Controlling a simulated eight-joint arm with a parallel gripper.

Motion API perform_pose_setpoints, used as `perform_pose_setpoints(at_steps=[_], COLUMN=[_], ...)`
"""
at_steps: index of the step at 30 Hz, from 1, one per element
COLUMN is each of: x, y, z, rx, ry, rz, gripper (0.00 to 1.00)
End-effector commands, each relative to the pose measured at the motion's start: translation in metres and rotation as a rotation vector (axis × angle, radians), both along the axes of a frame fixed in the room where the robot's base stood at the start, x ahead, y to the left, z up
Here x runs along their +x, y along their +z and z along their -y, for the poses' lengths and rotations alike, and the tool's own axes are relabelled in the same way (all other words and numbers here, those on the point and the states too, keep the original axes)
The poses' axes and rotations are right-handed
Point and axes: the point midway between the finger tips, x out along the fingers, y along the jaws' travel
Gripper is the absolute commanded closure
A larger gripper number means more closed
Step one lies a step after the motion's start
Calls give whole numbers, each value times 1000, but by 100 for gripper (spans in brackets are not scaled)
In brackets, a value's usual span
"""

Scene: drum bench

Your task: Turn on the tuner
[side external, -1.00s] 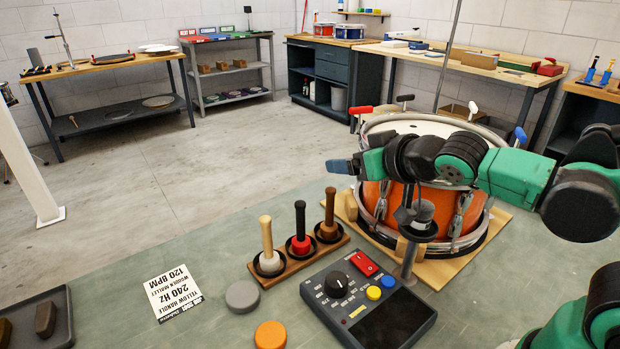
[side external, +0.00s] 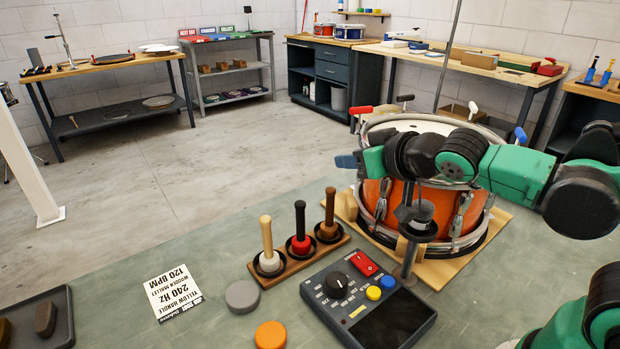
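The tuner (side external: 345,315) is a dark box on the green bench at the bottom centre. It has a black knob (side external: 336,284), a red switch (side external: 364,263), a blue button (side external: 387,282), a yellow button (side external: 373,293) and a dark, blank-looking screen (side external: 392,321). My green and black arm reaches in from the right across the front of the drum.
An orange drum (side external: 376,197) stands on a wooden board behind the tuner. A mallet rack (side external: 299,263), grey disc (side external: 242,296), orange disc (side external: 271,335) and printed card (side external: 172,293) lie left of the tuner.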

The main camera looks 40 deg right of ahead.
Motion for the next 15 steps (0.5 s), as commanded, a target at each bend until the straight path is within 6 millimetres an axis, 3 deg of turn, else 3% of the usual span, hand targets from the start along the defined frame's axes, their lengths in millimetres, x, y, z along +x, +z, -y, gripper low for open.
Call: perform_pose_setpoints(at_steps=[1,3,8,15], x=[0,0,0,0], y=[3,11,39,97], z=[0,0,0,0], rx=[0,0,0,0], ry=[0,0,0,0], rz=[0,0,0,0], gripper=[88,100,100,100])
